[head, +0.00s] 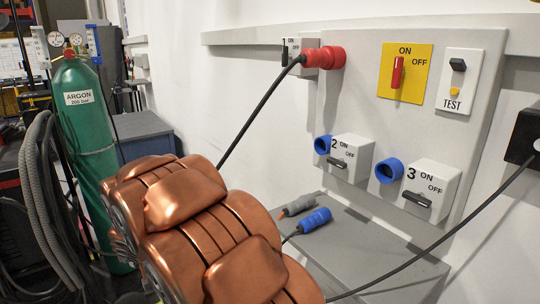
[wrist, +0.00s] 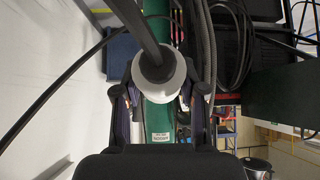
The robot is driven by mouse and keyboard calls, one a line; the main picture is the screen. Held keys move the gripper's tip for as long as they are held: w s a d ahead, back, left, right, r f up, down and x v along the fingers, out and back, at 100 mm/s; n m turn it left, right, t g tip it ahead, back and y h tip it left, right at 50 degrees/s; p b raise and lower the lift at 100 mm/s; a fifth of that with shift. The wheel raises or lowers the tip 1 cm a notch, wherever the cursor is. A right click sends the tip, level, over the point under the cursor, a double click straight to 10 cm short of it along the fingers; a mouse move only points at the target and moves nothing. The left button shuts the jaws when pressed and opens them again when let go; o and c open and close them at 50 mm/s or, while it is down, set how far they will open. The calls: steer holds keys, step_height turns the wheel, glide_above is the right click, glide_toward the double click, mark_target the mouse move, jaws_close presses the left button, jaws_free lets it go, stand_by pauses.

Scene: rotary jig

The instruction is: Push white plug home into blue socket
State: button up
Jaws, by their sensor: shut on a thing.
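The white plug (wrist: 157,95) shows in the wrist view as a round white body, with a thick black cable leaving it toward the camera. My gripper (wrist: 160,90) is shut on it, one finger on each side. In the head view my copper-coloured arm hides both gripper and plug. Two blue sockets are on the grey panel: one beside the switch box marked 2 (head: 322,144), one beside the switch box marked 3 (head: 389,171). Both look empty. No socket shows in the wrist view. The plug is apart from the panel as far as I can tell.
A red plug (head: 330,57) sits by switch 1, its cable hanging down. A cable runs from a black box (head: 523,136) across the right. A green argon cylinder (head: 88,140) stands left.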

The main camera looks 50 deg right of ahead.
steer(key=s+d+r+m+g+h+p, duration=0.1)
steer(key=s+d+r+m+g+h, duration=0.2)
steer(key=d+r, duration=0.65)
steer(key=s+d+r+m+g+h+p, duration=0.15)
steer(key=s+d+r+m, duration=0.35)
steer(key=d, duration=1)
steer(key=s+d+r+m+g+h+p, duration=0.1)
steer(key=s+d+r+m+g+p, duration=0.4)
steer(key=s+d+r+m, duration=0.3)
steer(key=s+d+m+g, duration=0.1)
steer(key=s+d+m, duration=0.2)
steer(key=s, duration=0.4)
steer(key=shift+d+h, duration=0.25)
steer(key=shift+h, duration=0.1)
steer(key=shift+w+a+g, duration=0.15)
steer(key=shift+g, duration=0.1)
steer(key=shift+s+d+r+p, duration=0.1)
steer(key=shift+s+d+p, duration=0.25)
steer(key=shift+d, duration=0.6)
steer(key=shift+s+d+f+p, duration=0.1)
steer(key=shift+s+d+p, duration=0.2)
steer(key=shift+d, duration=0.6)
steer(key=shift+s+d+r+p, duration=0.15)
steer(key=shift+d+p, duration=0.25)
steer(key=shift+d, duration=0.55)
steer(key=shift+b, duration=0.5)
